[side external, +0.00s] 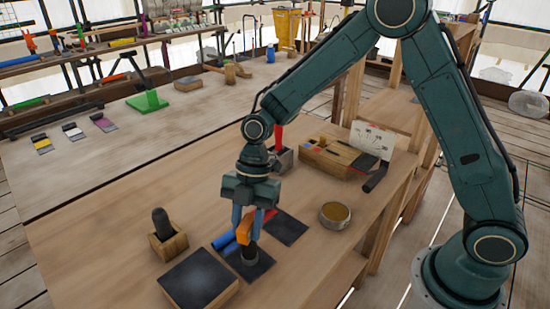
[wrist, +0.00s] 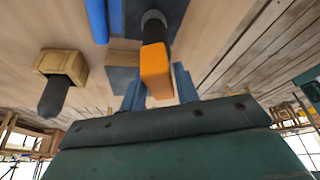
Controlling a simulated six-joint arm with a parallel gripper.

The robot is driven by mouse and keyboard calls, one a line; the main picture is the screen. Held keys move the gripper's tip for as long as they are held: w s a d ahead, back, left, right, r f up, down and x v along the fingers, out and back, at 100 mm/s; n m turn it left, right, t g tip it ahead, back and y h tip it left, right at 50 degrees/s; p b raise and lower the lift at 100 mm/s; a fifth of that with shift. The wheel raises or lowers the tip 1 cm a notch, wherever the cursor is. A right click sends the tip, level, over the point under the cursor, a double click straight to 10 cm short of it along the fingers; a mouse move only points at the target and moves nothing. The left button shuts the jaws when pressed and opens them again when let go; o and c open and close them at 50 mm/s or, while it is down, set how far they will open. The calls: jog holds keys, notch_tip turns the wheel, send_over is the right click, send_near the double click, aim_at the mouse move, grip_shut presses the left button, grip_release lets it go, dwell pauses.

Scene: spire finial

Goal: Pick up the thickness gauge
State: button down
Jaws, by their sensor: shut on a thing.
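My gripper (side external: 245,228) is above the workbench, its blue-grey fingers pointing down. It is shut on an orange block-like tool with a dark round end, which seems to be the thickness gauge (side external: 242,233). The orange body (wrist: 156,68) sits between the fingers in the wrist view, with its dark end (wrist: 154,22) pointing away from my gripper. In the side view the dark end is low over a dark pad (side external: 252,268); I cannot tell whether it touches. The fingers partly hide the orange body.
A blue cylinder (side external: 225,240) lies close to the left. A dark-topped block (side external: 198,280) and a wooden holder with a dark knob (side external: 166,242) stand left. A round tin (side external: 335,215) is right, and a wooden box (side external: 325,157) is behind.

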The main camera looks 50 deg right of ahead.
jog(key=shift+r, duration=0.1)
notch_tip(320, 180, up, 20)
dwell(0.7)
jog(key=shift+f, duration=0.2)
dwell(0.4)
jog(key=f+n+g, duration=0.1)
jog(key=f+n, duration=0.1)
jog(key=f, duration=0.1)
jog(key=f+n+h, duration=0.1)
jog(key=f+n, duration=0.2)
jog(key=f, duration=0.1)
jog(key=f+n+g+h, duration=0.1)
jog(key=f+n, duration=0.2)
jog(key=f, duration=0.1)
jog(key=shift+w+a+f+g, duration=0.25)
jog(key=shift+w+g, duration=0.05)
jog(key=shift+w, duration=0.1)
jog(key=shift+s+d+f+n+h, duration=0.15)
jog(key=shift+f+n+h, duration=0.1)
jog(key=shift+f+n, duration=0.5)
jog(key=shift+s+f+n+h, duration=0.1)
jog(key=shift+f+n+h, duration=0.1)
jog(key=shift+f+n, duration=0.5)
jog(key=shift+s+d+f+n+h, duration=0.15)
jog(key=shift+f+n+h, duration=0.1)
jog(key=shift+f+n, duration=0.45)
jog(key=shift+f, duration=0.2)
